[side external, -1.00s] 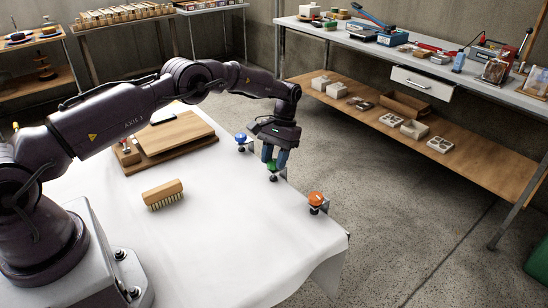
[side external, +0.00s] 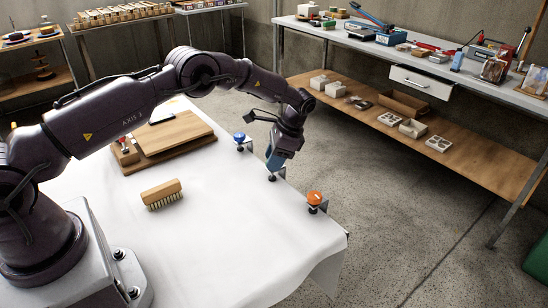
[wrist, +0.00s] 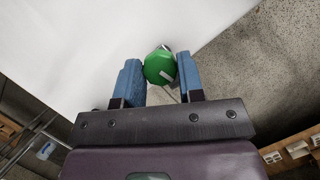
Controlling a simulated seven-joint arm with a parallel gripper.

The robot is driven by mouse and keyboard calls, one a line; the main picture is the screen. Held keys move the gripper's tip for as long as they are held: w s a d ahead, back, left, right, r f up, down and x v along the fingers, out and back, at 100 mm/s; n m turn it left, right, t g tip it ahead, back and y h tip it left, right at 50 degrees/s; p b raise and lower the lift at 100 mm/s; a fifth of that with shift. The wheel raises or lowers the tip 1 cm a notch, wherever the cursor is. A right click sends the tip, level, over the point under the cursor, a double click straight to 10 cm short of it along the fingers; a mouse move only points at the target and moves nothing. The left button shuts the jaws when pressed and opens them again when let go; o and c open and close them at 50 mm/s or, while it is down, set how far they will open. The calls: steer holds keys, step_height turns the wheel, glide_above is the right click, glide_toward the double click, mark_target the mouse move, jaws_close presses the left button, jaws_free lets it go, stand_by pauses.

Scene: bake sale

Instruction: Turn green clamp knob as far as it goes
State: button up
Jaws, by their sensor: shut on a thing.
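In the side external view my gripper (side external: 274,163) is at the table's right edge, over the middle clamp. There the fingers hide the green knob, and only the lower part of its clamp (side external: 272,177) shows.
A blue clamp knob (side external: 239,137) and an orange clamp knob (side external: 315,198) sit on the same table edge, either side of my gripper. A brush (side external: 162,193) and a wooden board (side external: 175,138) lie on the white-covered table (side external: 215,245). Bare floor lies beyond the edge.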

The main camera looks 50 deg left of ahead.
steer(key=shift+m+t+y, duration=0.4)
steer(key=shift+m, duration=0.7)
steer(key=o, duration=0.9)
steer(key=shift+r, duration=0.1)
steer(key=v, duration=1.2)
steer(key=shift+d+r, duration=0.15)
steer(key=shift+r, duration=0.2)
